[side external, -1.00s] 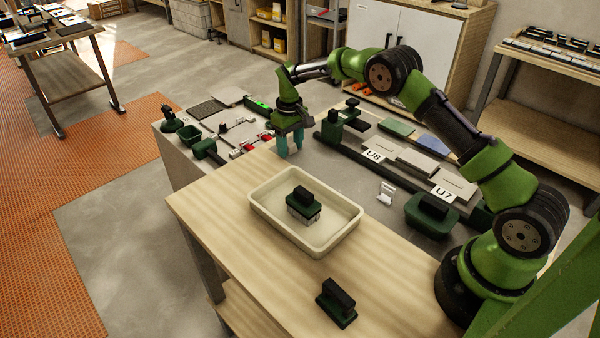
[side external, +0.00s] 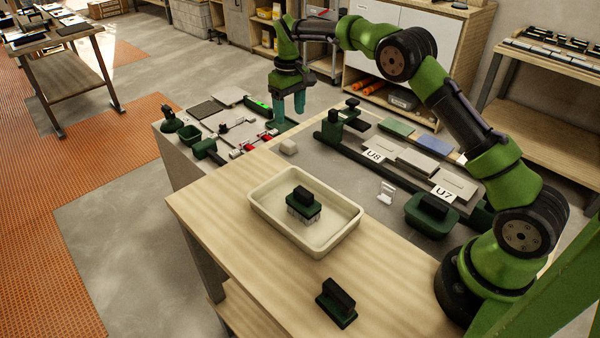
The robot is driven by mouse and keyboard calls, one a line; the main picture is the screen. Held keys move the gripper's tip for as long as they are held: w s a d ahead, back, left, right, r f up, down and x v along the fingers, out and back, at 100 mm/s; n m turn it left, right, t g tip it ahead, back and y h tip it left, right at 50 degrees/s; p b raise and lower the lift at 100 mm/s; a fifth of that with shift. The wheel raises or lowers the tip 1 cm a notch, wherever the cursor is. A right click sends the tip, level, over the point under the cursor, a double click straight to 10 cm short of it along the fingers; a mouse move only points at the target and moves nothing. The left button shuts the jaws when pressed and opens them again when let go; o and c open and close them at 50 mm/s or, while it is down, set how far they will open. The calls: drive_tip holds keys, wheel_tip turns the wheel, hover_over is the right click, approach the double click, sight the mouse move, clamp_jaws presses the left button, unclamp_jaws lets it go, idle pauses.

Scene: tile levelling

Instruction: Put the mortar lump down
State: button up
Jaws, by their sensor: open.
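The mortar lump (side external: 288,147) is a small pale rounded piece. It lies on the grey work surface (side external: 325,175), near that surface's left edge and behind the cream tray. My gripper (side external: 289,116) is above and slightly behind the lump in the picture, with its teal fingers pointing down. The fingers are apart and empty, clear of the lump.
A cream tray (side external: 262,225) holds a green block tool (side external: 304,204). Another dark tool (side external: 337,302) lies on the wooden bench. Tiles marked U8 and U7 sit behind a green rail (side external: 400,175). Red clips and small tools crowd the left.

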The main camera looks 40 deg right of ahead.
drive_tip(key=s+a+r+m+t+y, duration=0.1)
drive_tip(key=s+a+r+m+t, duration=0.2)
drive_tip(key=s+r, duration=1.15)
drive_tip(key=s+a+t, duration=0.2)
drive_tip(key=s, duration=0.7)
drive_tip(key=s+a+f+m+t+y, duration=0.1)
drive_tip(key=s+a+t, duration=0.1)
drive_tip(key=s, duration=0.8)
drive_tip(key=shift+a+f, duration=0.15)
drive_tip(key=shift+a, duration=0.5)
